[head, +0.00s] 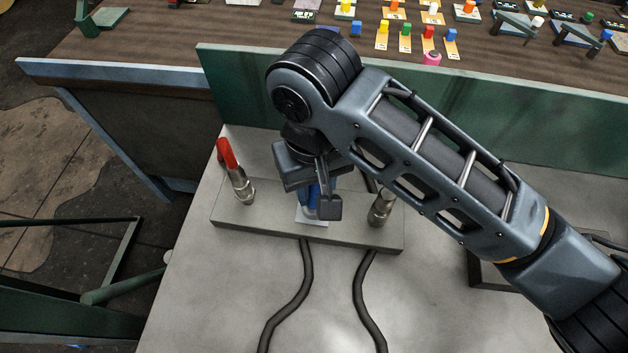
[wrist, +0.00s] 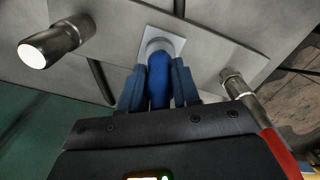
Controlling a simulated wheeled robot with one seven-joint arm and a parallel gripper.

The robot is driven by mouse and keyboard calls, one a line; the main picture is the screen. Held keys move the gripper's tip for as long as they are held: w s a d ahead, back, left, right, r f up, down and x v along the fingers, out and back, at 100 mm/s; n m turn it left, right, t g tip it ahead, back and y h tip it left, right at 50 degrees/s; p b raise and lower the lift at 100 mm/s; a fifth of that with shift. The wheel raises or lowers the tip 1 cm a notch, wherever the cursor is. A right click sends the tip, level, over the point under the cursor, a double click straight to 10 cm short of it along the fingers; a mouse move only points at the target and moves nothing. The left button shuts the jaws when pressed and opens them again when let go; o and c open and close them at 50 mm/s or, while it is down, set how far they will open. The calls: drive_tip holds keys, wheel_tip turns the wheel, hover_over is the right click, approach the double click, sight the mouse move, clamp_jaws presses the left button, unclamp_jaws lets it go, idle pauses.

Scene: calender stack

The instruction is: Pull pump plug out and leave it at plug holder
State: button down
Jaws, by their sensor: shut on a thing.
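My gripper (head: 318,200) points down over the grey mounting plate (head: 262,228) and is shut on a blue plug (head: 310,196). In the wrist view the two blue-grey fingers (wrist: 158,84) press the blue plug (wrist: 160,80) from both sides. The plug's lower end meets a pale ring on a small white square (wrist: 153,32) between two metal fittings. I cannot tell how deep it sits. The left fitting (head: 241,188) carries a red handle (head: 227,153). The right fitting (head: 381,207) has no handle and is partly hidden by my arm. Which fitting is the plug holder is unclear.
Two black cables (head: 306,283) run from the plate across the pale tabletop (head: 215,300). A green panel (head: 235,90) stands behind. Beyond it a brown bench (head: 200,35) holds several small coloured parts. The pale tabletop in front is otherwise clear.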

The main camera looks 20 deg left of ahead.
drive_tip(key=shift+f, duration=0.55)
drive_tip(key=c, duration=0.7)
unclamp_jaws()
drive_tip(key=shift+c, duration=0.2)
drive_tip(key=shift+o, duration=0.4)
drive_tip(key=shift+o, duration=1.1)
drive_tip(key=shift+r, duration=0.1)
drive_tip(key=shift+r+p, duration=0.8)
drive_tip(key=shift+r, duration=2.65)
